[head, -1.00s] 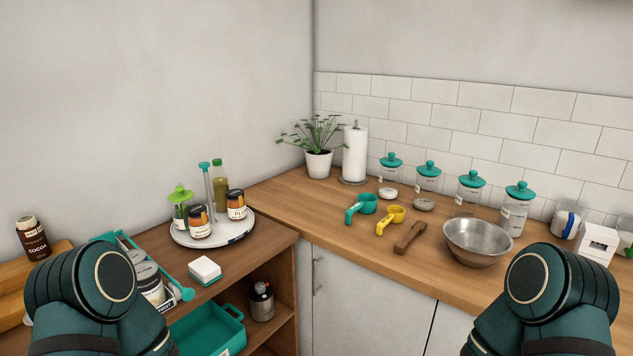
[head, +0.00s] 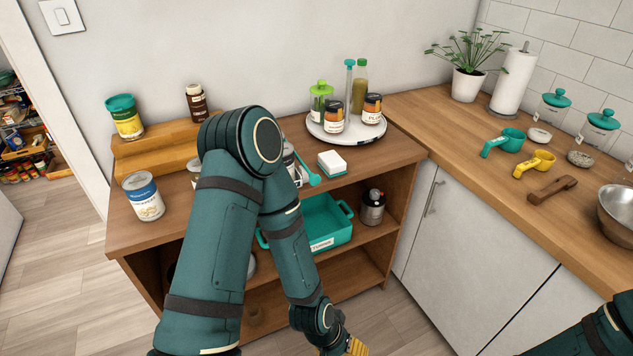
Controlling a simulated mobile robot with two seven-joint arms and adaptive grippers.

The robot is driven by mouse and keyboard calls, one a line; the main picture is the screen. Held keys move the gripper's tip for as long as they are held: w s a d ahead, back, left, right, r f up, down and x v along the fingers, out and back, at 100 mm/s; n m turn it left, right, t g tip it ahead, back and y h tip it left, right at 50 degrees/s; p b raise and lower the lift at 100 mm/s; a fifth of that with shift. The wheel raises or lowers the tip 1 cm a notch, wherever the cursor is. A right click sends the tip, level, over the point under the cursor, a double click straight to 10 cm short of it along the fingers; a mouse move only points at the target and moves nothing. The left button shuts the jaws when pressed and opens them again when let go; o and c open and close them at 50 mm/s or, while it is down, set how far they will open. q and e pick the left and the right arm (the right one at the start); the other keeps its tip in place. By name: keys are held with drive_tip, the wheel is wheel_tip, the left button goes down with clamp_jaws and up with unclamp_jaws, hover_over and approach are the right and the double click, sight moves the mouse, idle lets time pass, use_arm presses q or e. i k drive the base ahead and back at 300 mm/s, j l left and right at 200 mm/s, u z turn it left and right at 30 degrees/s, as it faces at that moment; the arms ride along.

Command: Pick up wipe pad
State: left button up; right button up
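A small white block with a teal-grey base, which looks like the wipe pad (head: 332,162), lies on the wooden shelf unit's top, in front of the round turntable (head: 346,134). My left arm rises in front of the shelf unit and bends down again. My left gripper (head: 343,346) shows only partly at the bottom edge, with yellow parts, well below and apart from the pad. Whether it is open or shut is not clear. My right arm shows at the bottom right corner; its gripper is out of view.
Jars and bottles stand on the turntable. A teal handle (head: 309,172) lies left of the pad, partly behind my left arm. Cans and a stepped wooden riser (head: 150,155) stand left.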

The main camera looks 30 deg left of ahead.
sight(334, 165)
drive_tip(key=u, duration=1.15)
drive_tip(key=i+l, duration=0.15)
drive_tip(key=l, duration=0.2)
drive_tip(key=i+l, duration=0.15)
drive_tip(key=l, duration=0.15)
drive_tip(key=i+l, duration=0.15)
drive_tip(key=l, duration=0.2)
drive_tip(key=i+l+u, duration=0.1)
drive_tip(key=l, duration=0.25)
drive_tip(key=i+l, duration=0.2)
drive_tip(key=l, duration=0.15)
